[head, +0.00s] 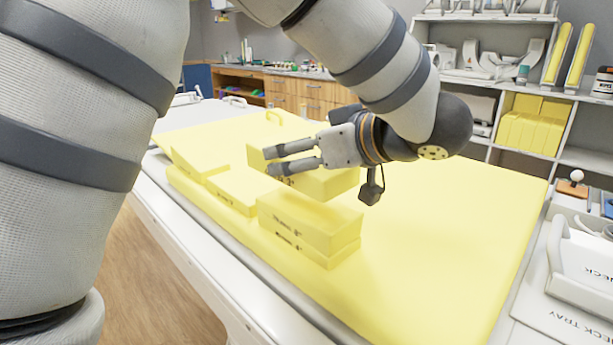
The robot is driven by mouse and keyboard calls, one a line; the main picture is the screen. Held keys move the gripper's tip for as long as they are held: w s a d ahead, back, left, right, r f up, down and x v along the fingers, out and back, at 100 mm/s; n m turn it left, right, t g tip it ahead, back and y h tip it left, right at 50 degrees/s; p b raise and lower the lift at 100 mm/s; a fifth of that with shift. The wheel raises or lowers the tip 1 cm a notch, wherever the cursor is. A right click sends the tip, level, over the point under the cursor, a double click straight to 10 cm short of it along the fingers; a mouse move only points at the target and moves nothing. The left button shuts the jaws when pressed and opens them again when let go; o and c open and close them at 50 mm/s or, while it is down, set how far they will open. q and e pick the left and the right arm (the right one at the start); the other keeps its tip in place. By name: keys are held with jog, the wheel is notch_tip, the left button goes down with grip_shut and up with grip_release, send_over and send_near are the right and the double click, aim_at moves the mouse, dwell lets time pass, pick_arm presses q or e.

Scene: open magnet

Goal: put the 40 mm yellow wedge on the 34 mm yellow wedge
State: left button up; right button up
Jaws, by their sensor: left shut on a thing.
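My left gripper (269,160) is shut on a yellow wedge (335,187), with its fingers pointing left across it. The wedge appears raised above a pair of stacked yellow wedges, with a gap below it. The upper wedge of the pair (312,221) rests on a lower wedge (316,252) at the front edge of the yellow mat. More yellow wedges lie to the left, one flat (232,187) and one further left (193,163). The printed size labels are too small to read, so I cannot tell the 40 mm and 34 mm wedges apart. My right gripper is not in view.
The yellow mat (445,225) covers a white table and is clear on the right. A white tray (580,270) stands at the right edge. Shelves (480,170) with yellow blocks and a wooden cabinet (310,92) are behind.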

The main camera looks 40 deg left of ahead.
aim_at(346, 173)
pick_arm(q)
jog(key=shift+w+d+f, duration=0.1)
jog(key=shift+d+f, duration=0.1)
jog(key=shift+f, duration=0.85)
jog(key=shift+w+d+f, duration=0.1)
jog(key=shift+d+f, duration=0.1)
jog(key=shift+f, duration=0.8)
jog(key=shift+s+f, duration=0.1)
jog(key=shift+f, duration=0.15)
jog(key=o, duration=1)
jog(key=shift+r, duration=0.2)
jog(key=v, duration=1.2)
jog(key=shift+r, duration=0.15)
